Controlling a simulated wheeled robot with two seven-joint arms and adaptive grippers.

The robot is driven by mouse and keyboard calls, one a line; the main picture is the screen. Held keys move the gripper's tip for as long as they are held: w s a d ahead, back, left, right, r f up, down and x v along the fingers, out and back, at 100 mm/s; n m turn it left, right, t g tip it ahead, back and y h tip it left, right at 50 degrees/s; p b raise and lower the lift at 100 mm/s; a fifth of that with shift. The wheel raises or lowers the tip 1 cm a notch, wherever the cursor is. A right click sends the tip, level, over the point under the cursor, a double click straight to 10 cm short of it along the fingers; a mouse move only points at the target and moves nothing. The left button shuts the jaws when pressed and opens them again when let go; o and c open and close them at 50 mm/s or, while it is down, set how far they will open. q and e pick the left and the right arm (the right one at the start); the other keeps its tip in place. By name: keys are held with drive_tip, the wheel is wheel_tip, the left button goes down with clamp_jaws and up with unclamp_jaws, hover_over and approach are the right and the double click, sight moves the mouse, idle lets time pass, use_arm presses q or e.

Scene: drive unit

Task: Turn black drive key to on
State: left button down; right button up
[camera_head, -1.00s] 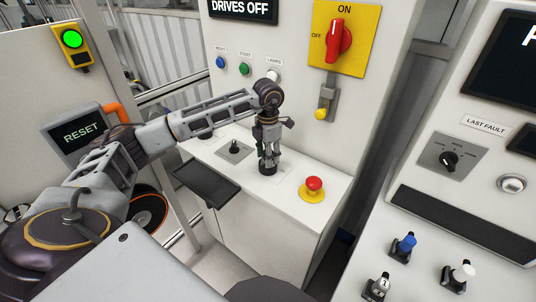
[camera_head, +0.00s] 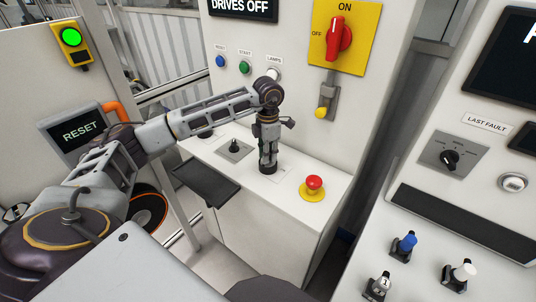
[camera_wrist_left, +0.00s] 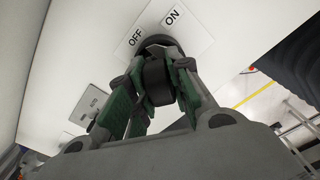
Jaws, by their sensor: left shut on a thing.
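The black drive key (camera_wrist_left: 158,82) sits on a white plate (camera_wrist_left: 190,22) labelled OFF and ON in the left wrist view. My left gripper (camera_wrist_left: 155,90) is shut on the key from above, with a finger on each side. In the head view my left gripper (camera_head: 268,165) points down at the white desk, over the black round base of the key (camera_head: 268,168). The fingers hide most of the key, so its exact angle is hard to tell. My right gripper is not in view.
A red emergency button (camera_head: 314,185) on a yellow base stands to the right of my left gripper. A small black switch (camera_head: 235,147) on a grey plate is to the left. A red rotary switch (camera_head: 338,40) is on the panel above. The display reads DRIVES OFF (camera_head: 243,8).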

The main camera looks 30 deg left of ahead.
use_arm(q)
drive_tip(key=shift+m+b, duration=0.35)
drive_tip(key=shift+m, duration=1.35)
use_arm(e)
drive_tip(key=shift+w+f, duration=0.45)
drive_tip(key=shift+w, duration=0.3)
use_arm(q)
drive_tip(key=shift+m, duration=0.4)
drive_tip(key=shift+m+b, duration=0.6)
drive_tip(key=shift+m, duration=1.2)
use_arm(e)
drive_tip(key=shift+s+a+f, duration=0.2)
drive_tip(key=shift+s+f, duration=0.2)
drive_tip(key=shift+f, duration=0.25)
